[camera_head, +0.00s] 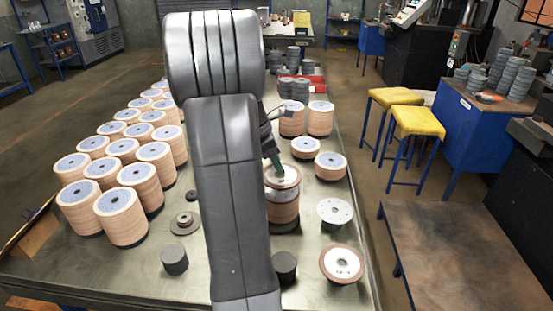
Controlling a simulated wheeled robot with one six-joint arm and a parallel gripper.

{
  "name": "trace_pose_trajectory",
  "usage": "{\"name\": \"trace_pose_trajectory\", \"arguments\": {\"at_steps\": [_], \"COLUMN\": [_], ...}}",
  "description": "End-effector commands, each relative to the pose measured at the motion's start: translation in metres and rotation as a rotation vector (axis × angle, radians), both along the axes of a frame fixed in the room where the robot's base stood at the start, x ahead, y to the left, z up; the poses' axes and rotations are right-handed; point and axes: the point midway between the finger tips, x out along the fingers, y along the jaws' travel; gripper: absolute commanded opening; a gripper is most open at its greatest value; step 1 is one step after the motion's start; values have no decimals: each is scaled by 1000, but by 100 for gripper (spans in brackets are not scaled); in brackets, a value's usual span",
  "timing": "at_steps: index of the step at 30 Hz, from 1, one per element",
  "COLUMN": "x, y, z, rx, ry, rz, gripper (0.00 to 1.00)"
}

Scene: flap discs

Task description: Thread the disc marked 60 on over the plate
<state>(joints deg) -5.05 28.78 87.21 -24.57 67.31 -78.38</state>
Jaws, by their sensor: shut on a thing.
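My gripper (275,163) shows just right of my grey arm, partly hidden by it. It is shut on a brown-rimmed disc with a pale centre (291,180), right over a stack of tan discs (283,210). I cannot tell whether the disc touches the stack. A round pale plate with small holes (334,212) stands to the right of that stack. Another disc with a brown rim and white centre (341,263) lies nearer the table's front right. No number is readable on any disc, so I cannot tell which is marked 60.
Many tall disc stacks (120,216) fill the left of the metal table (215,275). Shorter stacks (330,165) stand behind the plate. Dark cylinders (174,260) (285,267) and a small flanged part (184,222) stand near the front. Yellow stools (419,121) are off to the right.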

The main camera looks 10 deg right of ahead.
Motion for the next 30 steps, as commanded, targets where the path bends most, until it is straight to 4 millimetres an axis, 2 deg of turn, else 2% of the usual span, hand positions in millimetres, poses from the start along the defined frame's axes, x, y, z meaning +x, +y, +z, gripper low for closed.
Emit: {"name": "trace_pose_trajectory", "arguments": {"at_steps": [3, 4, 7, 8, 16, 20, 23, 30], "x": [0, 0, 0, 0, 0, 1, 1, 0], "y": [0, 0, 0, 0, 0, 4, 11, 32], "z": [-3, -3, -3, -3, -2, 7, 22, 73], "rx": [0, 0, 0, 0, 0, 0, 0, 1], "ry": [0, -1, 0, 0, -1, -5, -6, -5], "rz": [0, 0, 0, 0, 0, 1, 1, 2], "gripper": [16, 46, 66, 68, 68, 68, 68, 68]}}
